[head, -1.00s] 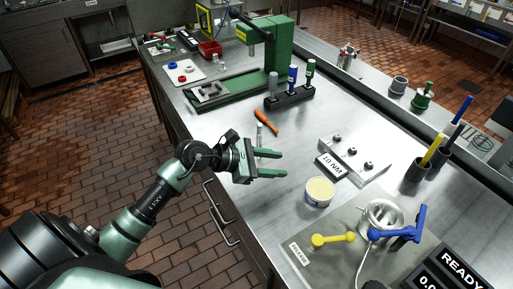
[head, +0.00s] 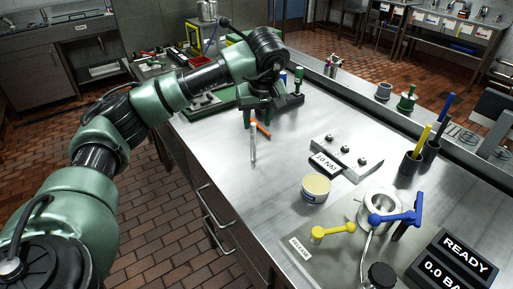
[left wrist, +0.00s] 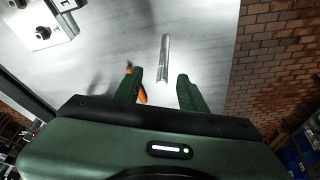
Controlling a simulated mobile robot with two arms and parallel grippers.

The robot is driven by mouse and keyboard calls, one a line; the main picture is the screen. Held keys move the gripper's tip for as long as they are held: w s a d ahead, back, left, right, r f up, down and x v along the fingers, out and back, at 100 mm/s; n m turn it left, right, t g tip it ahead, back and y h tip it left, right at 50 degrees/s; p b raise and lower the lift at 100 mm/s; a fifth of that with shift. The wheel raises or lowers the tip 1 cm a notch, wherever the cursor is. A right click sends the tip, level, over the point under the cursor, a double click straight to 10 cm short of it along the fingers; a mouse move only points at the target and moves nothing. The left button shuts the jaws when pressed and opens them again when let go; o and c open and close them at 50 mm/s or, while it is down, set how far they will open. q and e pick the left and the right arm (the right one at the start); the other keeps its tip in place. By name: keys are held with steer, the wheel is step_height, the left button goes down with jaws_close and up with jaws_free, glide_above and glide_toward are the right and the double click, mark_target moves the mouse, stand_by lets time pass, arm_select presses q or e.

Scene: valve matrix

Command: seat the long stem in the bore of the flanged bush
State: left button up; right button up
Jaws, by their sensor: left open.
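The long stem, a slim silver rod (head: 253,145) with a paler top end, is at the left part of the bench; I cannot tell surely whether it stands or lies. It also shows in the left wrist view (left wrist: 164,58). My left gripper (head: 256,116) is open and points down just beyond the stem in the head view. In the left wrist view the open fingers (left wrist: 157,84) have the stem ahead between their lines, not gripped. My right gripper is not in view.
An orange-handled tool (head: 263,129) lies close to my left gripper. A round tin (head: 315,188), a knobbed plate (head: 347,154), and a valve panel with yellow (head: 333,232) and blue (head: 396,218) handles stand at right. The bench middle is clear.

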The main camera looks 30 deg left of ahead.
mark_target(254, 128)
arm_select(q)
steer(key=shift+w+a+f, duration=0.1)
steer(key=shift+a, duration=0.15)
steer(key=p+x, duration=0.2)
steer(key=x, duration=0.4)
steer(key=shift+a+f, duration=0.15)
steer(key=shift+a, duration=0.1)
steer(key=shift+w+a+f, duration=0.1)
steer(key=shift+f, duration=0.4)
jaws_close()
steer(key=shift+r, duration=0.1)
stand_by(0.5)
